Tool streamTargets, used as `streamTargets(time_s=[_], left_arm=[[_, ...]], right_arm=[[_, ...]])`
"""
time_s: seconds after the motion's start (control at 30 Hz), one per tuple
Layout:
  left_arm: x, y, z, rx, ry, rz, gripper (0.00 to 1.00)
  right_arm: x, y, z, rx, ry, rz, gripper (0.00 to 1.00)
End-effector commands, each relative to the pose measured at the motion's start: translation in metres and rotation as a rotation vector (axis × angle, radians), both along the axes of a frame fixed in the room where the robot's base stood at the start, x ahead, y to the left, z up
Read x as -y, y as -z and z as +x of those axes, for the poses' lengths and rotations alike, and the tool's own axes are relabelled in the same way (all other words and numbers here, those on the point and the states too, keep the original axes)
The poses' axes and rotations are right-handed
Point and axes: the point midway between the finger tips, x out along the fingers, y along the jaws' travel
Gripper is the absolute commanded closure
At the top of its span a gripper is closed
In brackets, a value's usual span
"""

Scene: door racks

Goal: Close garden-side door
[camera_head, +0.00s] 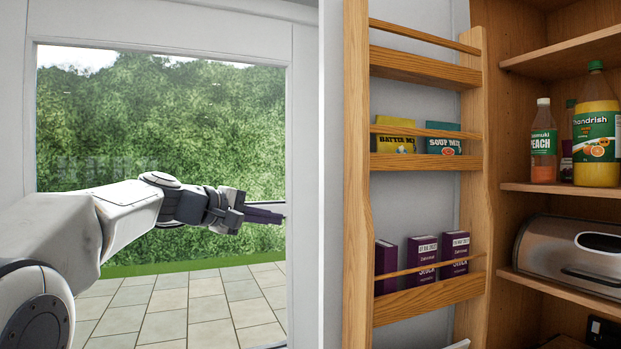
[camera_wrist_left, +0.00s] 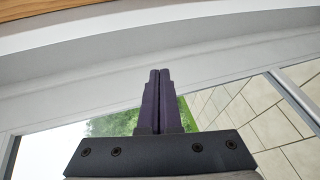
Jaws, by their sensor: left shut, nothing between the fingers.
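The open cupboard door with a wooden rack shows its white edge (camera_head: 332,180) in the head view, between the window and the cupboard. Its rack (camera_head: 427,75) has several rails holding packets. It stands next to the garden window, so I take it as the garden-side door. My left gripper (camera_head: 282,214) is shut and empty, left of this door in front of the glass, with its fingers pointing right towards the door. A gap to the door cannot be judged. In the left wrist view its closed fingertips (camera_wrist_left: 160,72) point at a pale surface. My right gripper is not in view.
The window (camera_head: 160,110) shows a hedge and paving (camera_head: 190,305) outside. On the right, the cupboard's wooden shelves (camera_head: 560,190) hold bottles (camera_head: 597,125) and a metal bread bin (camera_head: 570,255). The rack carries yellow and green packets (camera_head: 393,138) and purple boxes (camera_head: 422,255).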

Motion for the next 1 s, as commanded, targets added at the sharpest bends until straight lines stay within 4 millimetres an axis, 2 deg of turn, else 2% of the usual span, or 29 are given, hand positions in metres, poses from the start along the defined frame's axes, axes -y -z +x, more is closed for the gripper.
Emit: streamTargets(time_s=[0.03,0.1,0.2,0.3,0.53,0.9,1.0], left_arm=[[-0.005,-0.024,0.003,0.038,0.0,-0.048,1.0],[-0.007,-0.054,0.003,0.083,0.013,-0.109,1.0],[-0.008,-0.083,-0.001,0.126,0.035,-0.168,1.0],[-0.007,-0.098,-0.004,0.15,0.051,-0.198,1.0],[0.012,-0.107,0.011,0.154,0.06,-0.21,1.0],[0.072,-0.109,0.064,0.153,0.06,-0.207,1.0],[0.074,-0.104,0.047,0.157,0.057,-0.208,1.0]], right_arm=[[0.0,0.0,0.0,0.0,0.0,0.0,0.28],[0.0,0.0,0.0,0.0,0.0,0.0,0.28],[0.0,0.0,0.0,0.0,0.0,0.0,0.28],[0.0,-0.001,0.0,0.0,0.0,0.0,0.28],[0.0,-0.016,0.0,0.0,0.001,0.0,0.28],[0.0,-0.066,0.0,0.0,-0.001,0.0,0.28],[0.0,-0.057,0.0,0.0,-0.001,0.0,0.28]])
